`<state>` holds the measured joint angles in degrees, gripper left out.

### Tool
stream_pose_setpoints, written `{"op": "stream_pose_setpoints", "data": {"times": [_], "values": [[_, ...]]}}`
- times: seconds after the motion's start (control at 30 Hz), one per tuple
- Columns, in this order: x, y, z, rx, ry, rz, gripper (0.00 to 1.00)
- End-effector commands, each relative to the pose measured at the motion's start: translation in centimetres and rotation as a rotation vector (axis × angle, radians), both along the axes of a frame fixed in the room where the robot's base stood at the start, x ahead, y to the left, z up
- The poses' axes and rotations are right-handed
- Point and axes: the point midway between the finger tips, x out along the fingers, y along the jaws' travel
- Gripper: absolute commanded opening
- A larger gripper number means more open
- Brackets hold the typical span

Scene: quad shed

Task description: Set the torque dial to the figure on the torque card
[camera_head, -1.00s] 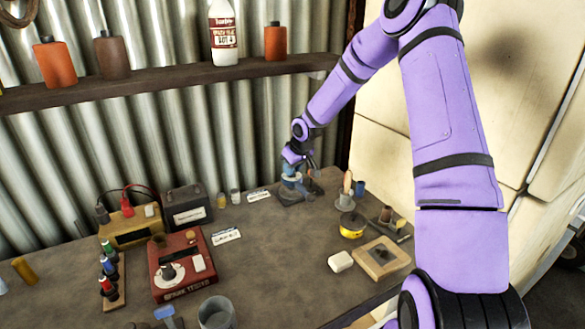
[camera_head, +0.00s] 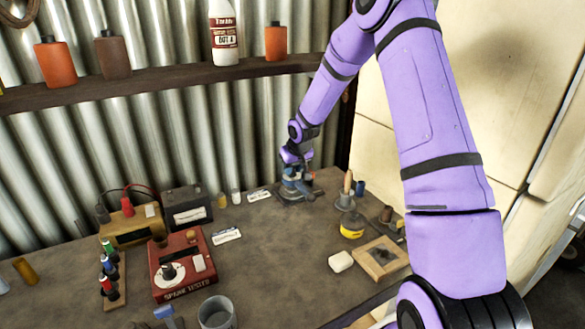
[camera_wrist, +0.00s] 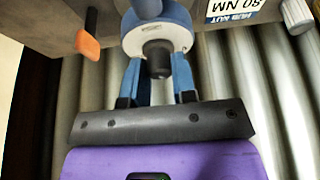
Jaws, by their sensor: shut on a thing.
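The torque dial (camera_wrist: 178,36) is a pale disc with small marks and a black centre knob (camera_wrist: 157,58), on a blue-grey tool. In the head view that tool (camera_head: 295,190) stands at the back of the bench, mostly under my gripper (camera_head: 297,168). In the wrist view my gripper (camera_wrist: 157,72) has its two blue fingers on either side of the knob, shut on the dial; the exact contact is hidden. The torque card (camera_wrist: 240,8) is upside down at the top right of the wrist view and seems to read 80 NM, hub nut. It lies left of the tool in the head view (camera_head: 259,195).
An orange-ended handle (camera_wrist: 87,44) is close by in the wrist view. On the bench are a yellow tin (camera_head: 352,229), a wooden tray (camera_head: 365,268), a red tester (camera_head: 198,243) and another card (camera_head: 226,236).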

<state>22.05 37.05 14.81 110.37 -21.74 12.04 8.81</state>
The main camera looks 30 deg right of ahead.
Motion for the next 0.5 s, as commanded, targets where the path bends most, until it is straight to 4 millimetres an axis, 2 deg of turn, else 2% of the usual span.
{"op": "stream_pose_setpoints", "data": {"times": [0.03,0.07,0.13,0.17,0.5], "values": [[-0.04,-0.08,-0.05,-0.001,0.002,-0.001,0.01],[-0.04,-0.08,-0.05,-0.001,0.002,-0.001,0.32],[-0.04,-0.06,-0.06,0.000,0.002,0.000,0.48],[-0.04,-0.05,-0.06,0.000,0.002,0.000,0.51],[-0.14,-0.02,0.30,0.000,0.000,0.000,0.51]]}}
